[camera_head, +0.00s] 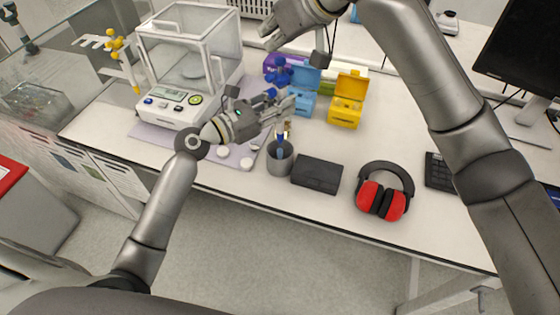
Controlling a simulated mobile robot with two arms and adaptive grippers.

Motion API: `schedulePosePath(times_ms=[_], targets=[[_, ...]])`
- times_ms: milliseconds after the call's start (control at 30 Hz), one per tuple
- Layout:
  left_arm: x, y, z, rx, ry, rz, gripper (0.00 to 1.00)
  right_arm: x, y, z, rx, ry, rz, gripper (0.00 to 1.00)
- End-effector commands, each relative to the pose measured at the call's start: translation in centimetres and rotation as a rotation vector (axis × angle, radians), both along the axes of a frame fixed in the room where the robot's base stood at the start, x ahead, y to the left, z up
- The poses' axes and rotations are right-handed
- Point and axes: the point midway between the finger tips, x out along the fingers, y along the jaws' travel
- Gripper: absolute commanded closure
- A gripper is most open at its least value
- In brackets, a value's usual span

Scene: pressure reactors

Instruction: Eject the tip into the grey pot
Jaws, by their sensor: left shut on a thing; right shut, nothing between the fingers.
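The grey pot (280,162) stands near the front edge of the white bench, with blue and light items showing at its mouth. My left gripper (288,106) is shut on a blue and white pipette (282,133), just above and behind the pot's mouth. The pipette is partly hidden by the fingers, and blue parts show above them. I cannot make out the tip or tell whether the pipette's lower end is inside the pot.
A balance (172,108) stands left. Purple, blue and yellow boxes (346,100) stand behind the pot. A black box (317,174) lies right of it, then red ear defenders (383,198) and a keyboard (439,172). A yellow-handled pipette stand (117,45) is far left.

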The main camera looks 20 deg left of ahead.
Motion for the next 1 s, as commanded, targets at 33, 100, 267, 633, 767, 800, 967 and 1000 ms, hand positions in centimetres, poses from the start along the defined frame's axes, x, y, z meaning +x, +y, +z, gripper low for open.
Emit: schedulePosePath(times_ms=[33,100,267,633,767,800,967,1000], targets=[[0.0,0.0,0.1,-0.001,-0.001,0.0,1.0,-0.2,-0.3,0.5,0.002,-0.002,0.001,1.0],[0.0,0.0,0.1,-0.001,-0.001,0.0,1.0,-0.6,-1.0,1.2,0.001,-0.003,0.001,1.0],[0.0,0.0,0.1,-0.001,-0.001,0.0,1.0,-2.0,-3.3,3.5,0.002,-0.006,0.0,1.0],[0.0,0.0,0.1,-0.001,-0.001,0.0,1.0,-4.4,-7.0,7.3,-0.001,-0.001,0.0,1.0],[0.0,0.0,0.1,-0.001,-0.001,0.0,1.0,-4.6,-7.3,7.7,-0.001,-0.002,-0.001,1.0],[0.0,0.0,0.1,-0.001,-0.001,0.0,1.0,-4.6,-7.4,7.7,-0.001,-0.002,-0.001,1.0],[0.0,0.0,0.1,-0.001,-0.001,0.0,1.0,-4.6,-7.3,7.7,-0.001,-0.001,0.0,1.0],[0.0,0.0,0.1,-0.001,-0.001,0.0,1.0,-4.6,-7.3,7.7,-0.001,-0.001,0.0,1.0]])
